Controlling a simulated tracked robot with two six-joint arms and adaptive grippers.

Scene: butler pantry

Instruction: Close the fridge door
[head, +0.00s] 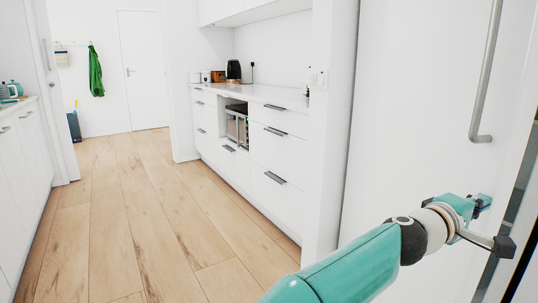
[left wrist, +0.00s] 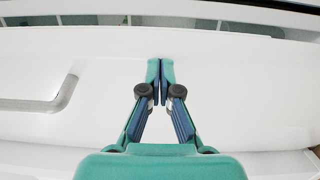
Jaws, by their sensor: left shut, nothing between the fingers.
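The fridge door (head: 412,150) is a tall white panel on the right of the head view, with a long grey bar handle (head: 486,75). A dark strip with glassy edges shows beyond its right edge, so the door stands open by an amount I cannot judge. My left gripper (head: 484,201) is shut and empty, in front of the door below the handle. In the left wrist view its fingertips (left wrist: 160,65) meet over the white door (left wrist: 230,95), with the handle (left wrist: 45,103) to their left. I cannot tell whether they touch it. My right gripper is out of view.
A white counter (head: 262,94) with drawers runs along the middle, holding a black kettle (head: 233,70). Another white cabinet (head: 22,150) lines the left. The wooden floor (head: 130,205) between them is clear. A green cloth (head: 95,72) hangs at the back.

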